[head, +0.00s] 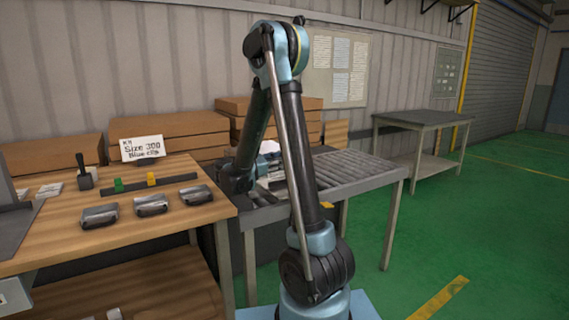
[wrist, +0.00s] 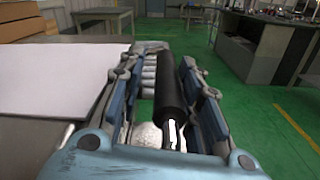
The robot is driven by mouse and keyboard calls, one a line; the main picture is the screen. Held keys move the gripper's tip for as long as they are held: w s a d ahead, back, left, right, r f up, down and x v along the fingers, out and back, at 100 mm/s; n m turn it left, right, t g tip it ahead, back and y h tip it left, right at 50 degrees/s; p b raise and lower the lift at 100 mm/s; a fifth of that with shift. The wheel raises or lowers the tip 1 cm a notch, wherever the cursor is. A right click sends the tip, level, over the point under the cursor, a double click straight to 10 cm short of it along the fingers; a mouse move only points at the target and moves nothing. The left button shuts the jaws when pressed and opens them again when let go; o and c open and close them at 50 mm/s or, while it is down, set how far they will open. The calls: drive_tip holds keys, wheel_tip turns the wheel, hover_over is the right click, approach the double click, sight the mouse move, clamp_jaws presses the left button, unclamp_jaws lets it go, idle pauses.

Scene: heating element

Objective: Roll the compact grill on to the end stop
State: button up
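My gripper (wrist: 165,75) is in the wrist view, with one finger on each side of a black cylindrical bar. The fingers stand apart. The black bar (wrist: 172,85) lies close to the right finger, with a gap on the left where pale rollers show. A flat white panel (wrist: 65,75), possibly the compact grill's top, lies left of my gripper. In the head view, a whitish object (head: 271,147), perhaps the grill, shows partly behind my arm at the near end of the roller conveyor (head: 352,168). My arm hides most of it, and I cannot make out the end stop.
A wooden workbench (head: 165,233) at left holds several metal parts, a kit sign (head: 142,149) and coloured blocks. Cardboard boxes (head: 180,125) stand behind. A grey table (head: 422,119) stands back right. The conveyor's rollers to the right of my arm are clear, as is the green floor.

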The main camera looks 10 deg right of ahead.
drive_tip(key=shift+s+f, duration=0.15)
drive_tip(key=shift+s, duration=0.05)
drive_tip(key=v, duration=1.1)
drive_tip(key=shift+a, duration=0.4)
drive_tip(key=shift+s, duration=0.1)
